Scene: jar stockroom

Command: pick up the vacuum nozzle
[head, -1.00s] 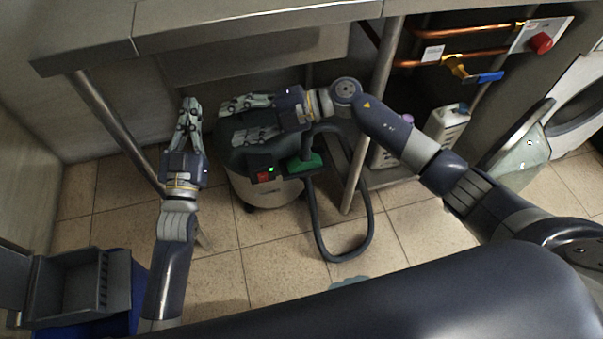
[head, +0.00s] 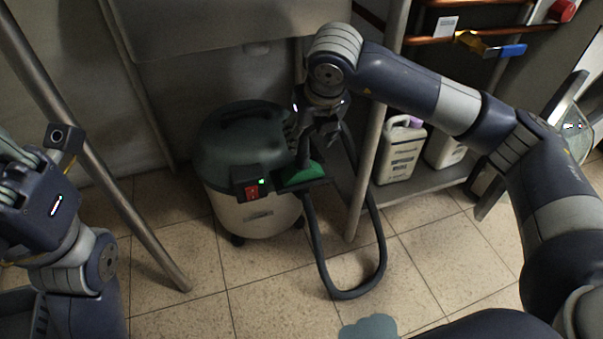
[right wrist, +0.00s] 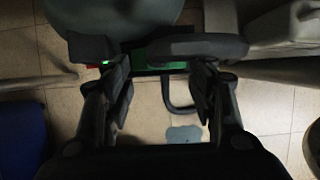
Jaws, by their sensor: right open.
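The vacuum nozzle (head: 305,174) has a green body and a dark upright neck. It rests at the front right of the vacuum cleaner, beside its red switch. My right gripper (head: 309,138) points down over the nozzle, with its fingers around or just beside the neck; I cannot tell which. In the right wrist view my right gripper (right wrist: 150,55) is open, and the green of the nozzle (right wrist: 160,62) shows beyond and between the fingers. My left gripper (head: 12,165) is at the left edge, away from the nozzle and partly cut off, so its jaw state is unclear.
The vacuum cleaner (head: 258,217) stands on the tiled floor under the bench. Its black hose (head: 350,294) loops in front. A metal leg (head: 372,150) stands close on the right, with a white canister (head: 400,155) on a low shelf behind. A bluish puddle (head: 370,328) lies in front.

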